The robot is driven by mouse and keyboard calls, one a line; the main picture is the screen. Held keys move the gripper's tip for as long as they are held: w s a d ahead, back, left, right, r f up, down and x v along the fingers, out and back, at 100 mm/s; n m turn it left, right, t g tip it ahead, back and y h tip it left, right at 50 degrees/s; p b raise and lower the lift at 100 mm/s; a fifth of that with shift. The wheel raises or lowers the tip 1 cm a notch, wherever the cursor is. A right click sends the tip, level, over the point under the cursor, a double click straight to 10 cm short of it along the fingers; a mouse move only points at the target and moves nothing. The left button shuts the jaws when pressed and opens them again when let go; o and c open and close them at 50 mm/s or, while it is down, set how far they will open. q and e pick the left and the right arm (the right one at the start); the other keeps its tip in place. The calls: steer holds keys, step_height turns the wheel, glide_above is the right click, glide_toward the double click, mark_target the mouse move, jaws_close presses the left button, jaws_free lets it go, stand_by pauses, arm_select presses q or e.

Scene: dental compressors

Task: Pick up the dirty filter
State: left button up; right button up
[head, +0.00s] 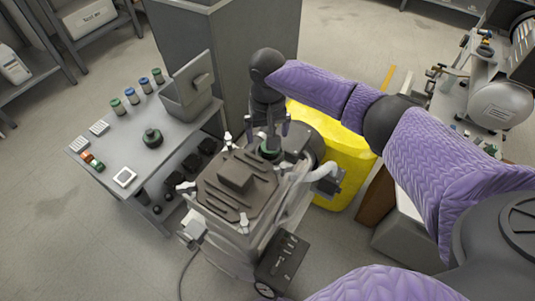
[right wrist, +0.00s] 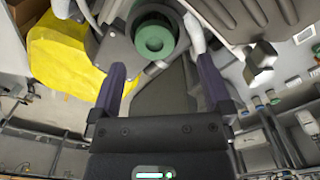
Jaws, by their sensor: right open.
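A green, ring-shaped filter (head: 268,152) sits in a dark round housing on the compressor (head: 236,180). I take it for the dirty filter, but its surface is too small to judge for dirt. In the right wrist view the green filter (right wrist: 153,38) shows its open centre, just beyond the fingertips. My right gripper (head: 270,131) points down above the filter. In the right wrist view the right gripper (right wrist: 163,75) has its fingers spread, with nothing held between them. My left gripper is not in view.
A yellow bag-lined bin (head: 335,145) stands behind the compressor. A dark gauge box (head: 282,262) is at its front.

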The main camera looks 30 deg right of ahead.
mark_target(270, 154)
steer(key=f, duration=0.1)
steer(key=f+b, duration=0.2)
steer(key=f, duration=0.1)
steer(key=shift+s+d, duration=0.25)
steer(key=shift+s, duration=0.05)
steer(key=shift+f, duration=0.35)
steer(key=shift+r, duration=0.25)
steer(key=shift+c, duration=1.4)
steer(key=c, duration=1)
steer(key=shift+c, duration=0.3)
steer(key=shift+w+r, duration=0.1)
